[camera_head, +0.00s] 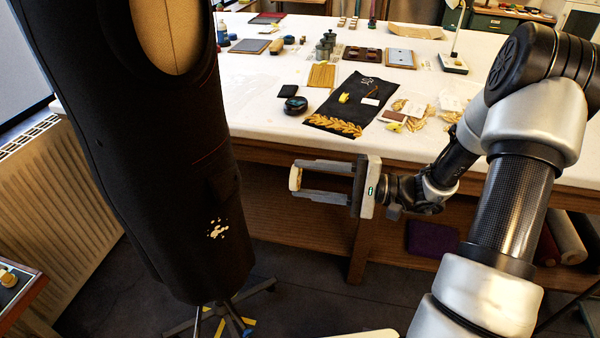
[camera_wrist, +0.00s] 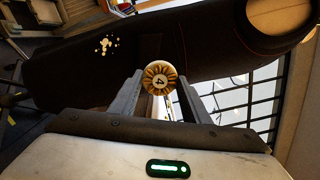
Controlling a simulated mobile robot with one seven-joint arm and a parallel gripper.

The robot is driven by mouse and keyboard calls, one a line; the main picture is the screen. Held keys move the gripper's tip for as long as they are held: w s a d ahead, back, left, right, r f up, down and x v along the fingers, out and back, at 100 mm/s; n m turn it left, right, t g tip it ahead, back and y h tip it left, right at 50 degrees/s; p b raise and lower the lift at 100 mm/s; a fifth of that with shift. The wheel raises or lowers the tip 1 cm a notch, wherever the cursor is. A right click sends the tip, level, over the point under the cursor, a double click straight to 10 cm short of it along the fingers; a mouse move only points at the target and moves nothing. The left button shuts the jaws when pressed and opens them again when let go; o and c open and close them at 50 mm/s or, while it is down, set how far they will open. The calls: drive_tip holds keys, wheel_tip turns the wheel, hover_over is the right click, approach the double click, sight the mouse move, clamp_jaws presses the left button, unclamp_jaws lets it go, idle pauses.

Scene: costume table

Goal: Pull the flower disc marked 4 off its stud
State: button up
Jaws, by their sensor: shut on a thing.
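In the head view the disc (camera_head: 295,179) is a pale edge at the tips of my gripper (camera_head: 297,178). It appears to the right of the black garment on the dress form (camera_head: 190,150), with a gap between them in the picture. I see no stud; anything behind the disc is hidden.
A cluster of pale flecks (camera_head: 217,229) marks the lower garment. The white worktable (camera_head: 270,110) behind carries a black embroidered cloth (camera_head: 355,103), tools and trays. A radiator (camera_head: 60,185) and a small side table (camera_head: 18,295) stand at left. The floor near the dress form's stand is open.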

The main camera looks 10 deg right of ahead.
drive_tip(key=s+d, duration=0.6)
drive_tip(key=s, duration=0.3)
drive_tip(key=s+d, duration=0.6)
drive_tip(key=s, duration=0.3)
drive_tip(key=shift+s, duration=0.3)
